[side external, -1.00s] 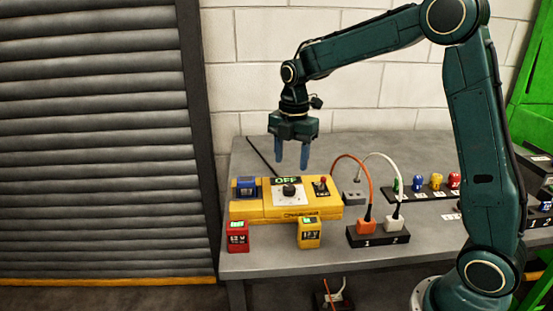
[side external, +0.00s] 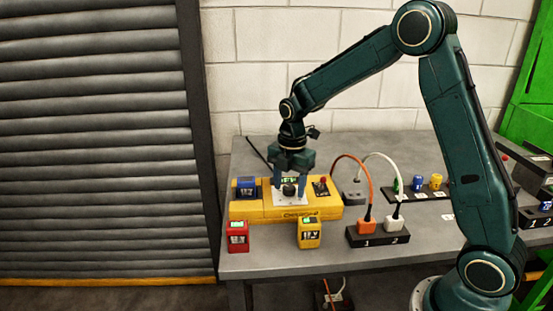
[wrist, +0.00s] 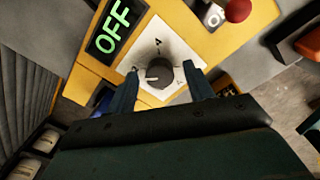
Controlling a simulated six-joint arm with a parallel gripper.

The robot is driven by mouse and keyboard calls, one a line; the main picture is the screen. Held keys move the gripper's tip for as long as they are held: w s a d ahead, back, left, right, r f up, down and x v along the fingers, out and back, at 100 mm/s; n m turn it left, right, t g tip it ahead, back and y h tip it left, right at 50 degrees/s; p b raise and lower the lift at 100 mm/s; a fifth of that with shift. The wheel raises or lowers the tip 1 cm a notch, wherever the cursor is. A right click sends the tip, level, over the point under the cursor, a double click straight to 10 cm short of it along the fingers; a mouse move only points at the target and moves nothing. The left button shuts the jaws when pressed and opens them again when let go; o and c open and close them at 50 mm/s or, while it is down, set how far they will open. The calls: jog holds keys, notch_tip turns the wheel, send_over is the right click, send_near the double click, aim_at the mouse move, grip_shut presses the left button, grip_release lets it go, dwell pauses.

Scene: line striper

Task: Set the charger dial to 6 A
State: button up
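The yellow charger (side external: 245,211) sits on the grey bench. Its black dial (wrist: 160,73) is on a white plate (wrist: 143,52) with marks around it; one looks like a 4, the others are too small to read surely. A light line on the dial points to the left in the wrist view. A display (wrist: 110,31) beside it reads OFF in green. My gripper (wrist: 163,88) points down over the dial (side external: 289,190), with its fingers apart on either side of it. I see a gap between fingers and dial in the wrist view.
A red-knobbed lever (wrist: 237,10) stands on the charger near the dial. A blue battery (side external: 246,187) sits in the charger's left end. Red (side external: 237,237) and yellow (side external: 310,232) batteries stand in front. A black power strip (side external: 378,237) with orange and white plugs is to the right.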

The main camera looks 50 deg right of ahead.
jog(key=c, duration=0.9)
